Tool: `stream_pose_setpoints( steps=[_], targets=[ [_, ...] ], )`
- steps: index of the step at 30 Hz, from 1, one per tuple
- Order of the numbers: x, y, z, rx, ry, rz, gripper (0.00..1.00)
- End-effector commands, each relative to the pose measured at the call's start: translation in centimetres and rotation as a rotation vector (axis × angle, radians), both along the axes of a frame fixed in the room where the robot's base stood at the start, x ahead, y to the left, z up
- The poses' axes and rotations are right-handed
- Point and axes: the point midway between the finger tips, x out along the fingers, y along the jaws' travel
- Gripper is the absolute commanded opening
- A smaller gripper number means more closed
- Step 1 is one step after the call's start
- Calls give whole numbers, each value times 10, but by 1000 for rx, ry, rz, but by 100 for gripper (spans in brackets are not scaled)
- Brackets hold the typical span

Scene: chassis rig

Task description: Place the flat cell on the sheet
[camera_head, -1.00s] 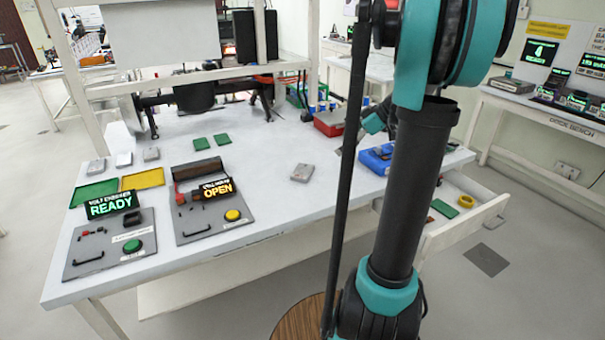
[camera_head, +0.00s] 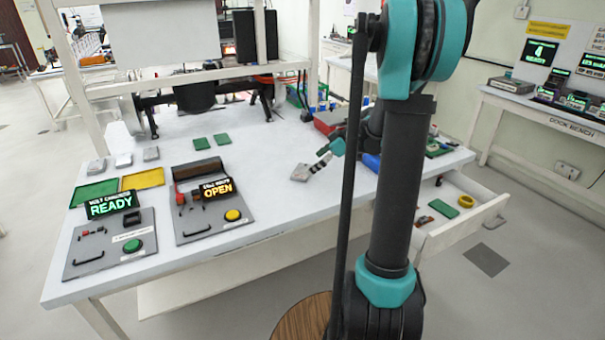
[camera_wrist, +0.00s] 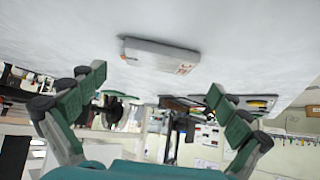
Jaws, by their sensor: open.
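A grey flat cell (camera_head: 300,173) lies on the white table, right of the middle. In the wrist view the cell (camera_wrist: 160,55) is a pale slab with an orange mark at one end, ahead of the fingers and between their lines. My gripper (camera_head: 321,164) is beside the cell on its right in the head view. Its green fingers (camera_wrist: 156,84) are spread open and empty in the wrist view. A yellow sheet (camera_head: 143,179) and a green sheet (camera_head: 93,192) lie side by side at the table's left. I cannot tell which sheet is meant.
More grey flat pieces (camera_head: 124,160) lie behind the sheets. Two panels with lit signs, READY (camera_head: 111,204) and OPEN (camera_head: 216,188), stand in front. The table between OPEN and the cell is clear.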

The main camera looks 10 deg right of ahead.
Motion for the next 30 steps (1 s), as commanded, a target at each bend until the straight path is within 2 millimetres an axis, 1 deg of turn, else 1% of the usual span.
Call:
stream_pose_setpoints(
  steps=[7,10,15,27,28,29,30],
  targets=[
    [12,22,-25,0,0,1,100],
    [14,25,-28,0,0,0,100],
    [13,25,-28,0,0,0,100],
    [13,24,-28,0,0,0,51],
    [13,24,-28,0,0,0,51],
    [13,24,-28,0,0,0,45],
    [13,24,-28,0,0,0,45]
  ],
)
